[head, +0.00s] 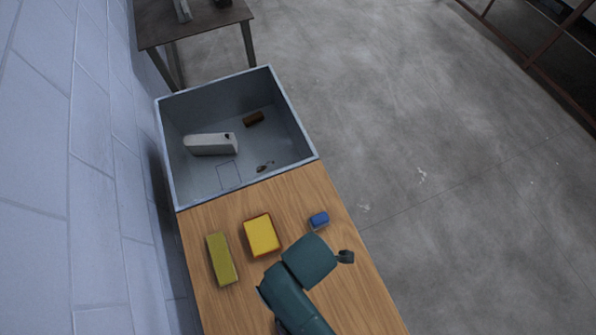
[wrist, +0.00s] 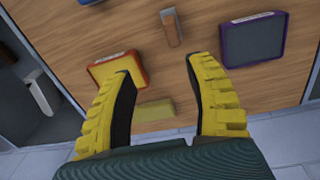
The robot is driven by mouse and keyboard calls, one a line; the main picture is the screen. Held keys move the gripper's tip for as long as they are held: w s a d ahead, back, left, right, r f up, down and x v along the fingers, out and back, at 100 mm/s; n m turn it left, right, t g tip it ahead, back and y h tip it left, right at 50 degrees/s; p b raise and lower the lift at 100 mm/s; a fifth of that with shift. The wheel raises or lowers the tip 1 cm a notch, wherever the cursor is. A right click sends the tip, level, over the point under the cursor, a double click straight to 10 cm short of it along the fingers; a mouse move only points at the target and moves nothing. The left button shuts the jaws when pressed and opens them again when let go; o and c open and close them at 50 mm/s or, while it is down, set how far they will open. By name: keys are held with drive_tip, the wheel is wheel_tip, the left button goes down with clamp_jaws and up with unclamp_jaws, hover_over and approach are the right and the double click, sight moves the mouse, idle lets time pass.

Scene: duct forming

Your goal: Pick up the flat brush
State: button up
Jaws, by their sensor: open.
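In the wrist view, a small piece with a brown end and a grey end (wrist: 172,27), probably the flat brush, lies on the wooden tabletop near the top middle. My gripper (wrist: 158,66) is open and empty, with its yellow fingers spread above the table. The brush appears beyond the fingertips, roughly in line with the gap between them, and apart from both. In the head view my teal arm covers that part of the table, and I cannot make out the brush or the fingers there.
A yellow block with an orange-red edge (head: 262,235), an olive block (head: 221,258) and a blue piece (head: 319,220) lie on the wooden table (head: 208,302). A purple-framed block (wrist: 254,40) lies right of the brush. A grey bin (head: 296,123) adjoins the table, with a wall at left.

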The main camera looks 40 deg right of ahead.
drive_tip(key=shift+n+g, duration=0.3)
drive_tip(key=f, duration=0.3)
drive_tip(key=s+f, duration=0.1)
drive_tip(key=f, duration=0.3)
drive_tip(key=f+b, duration=0.1)
drive_tip(key=f, duration=0.2)
drive_tip(key=shift+s+a+f, duration=0.15)
drive_tip(key=shift+s+f, duration=0.05)
drive_tip(key=shift+f, duration=0.15)
drive_tip(key=shift+w+a+f, duration=0.1)
drive_tip(key=shift+a+f, duration=0.05)
drive_tip(key=shift+f, duration=1.35)
drive_tip(key=shift+w+a+f, duration=0.1)
drive_tip(key=shift+f, duration=1.35)
drive_tip(key=shift+s, duration=0.1)
clamp_jaws()
